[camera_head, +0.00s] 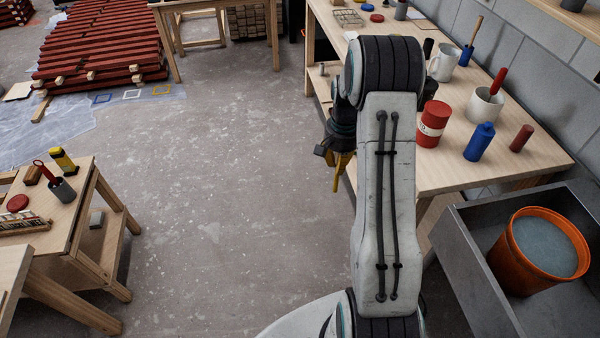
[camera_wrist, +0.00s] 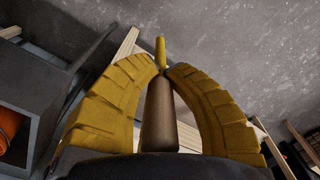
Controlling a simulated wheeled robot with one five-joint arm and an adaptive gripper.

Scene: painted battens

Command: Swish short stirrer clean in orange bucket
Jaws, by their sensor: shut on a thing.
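The orange bucket (camera_head: 513,268) stands at the lower right in the head view, inside a grey trough, and holds grey-blue liquid. Part of it shows at the left edge of the wrist view (camera_wrist: 14,140). My gripper (camera_head: 338,163) is left of the bench, well away from the bucket. In the wrist view its yellow fingers (camera_wrist: 164,68) are shut around a short tool (camera_wrist: 161,112) with a brown handle and a narrow yellow end, apparently the short stirrer. The tool points away from the palm. In the head view it is hard to tell from the fingers.
The grey trough (camera_head: 478,262) has raised walls around the bucket. The bench (camera_head: 440,180) carries a red can (camera_head: 433,125), a blue bottle (camera_head: 480,142), a red cylinder (camera_head: 521,138) and mugs. A small table (camera_head: 85,215) stands at left. The floor between is clear.

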